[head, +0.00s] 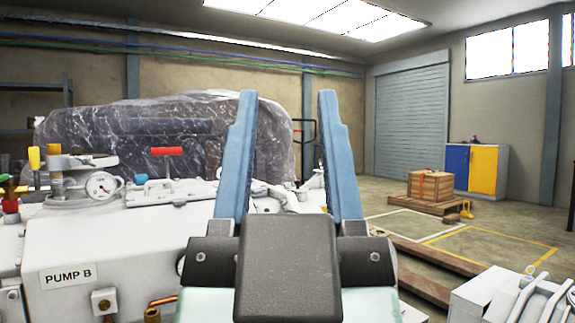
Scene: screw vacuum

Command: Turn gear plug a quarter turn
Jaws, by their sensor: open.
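My gripper (287,97) fills the middle of the head view, its two blue fingers pointing up and spread wide apart. Nothing is between them. A white machine marked PUMP B (150,245) stands at the left, partly behind my gripper. On its top are a round gauge (101,186), a red T-handle (168,152) and a yellow-topped fitting (54,150). I cannot make out which part is the gear plug; it may be hidden behind my gripper. I see no contact between the fingers and the pump.
A large machine under plastic wrap (140,125) stands behind the pump. White equipment (510,298) is at the lower right. A wooden crate on a pallet (430,187) and a blue and yellow cabinet (483,168) stand farther back. Marked floor (490,245) at the right is mostly clear.

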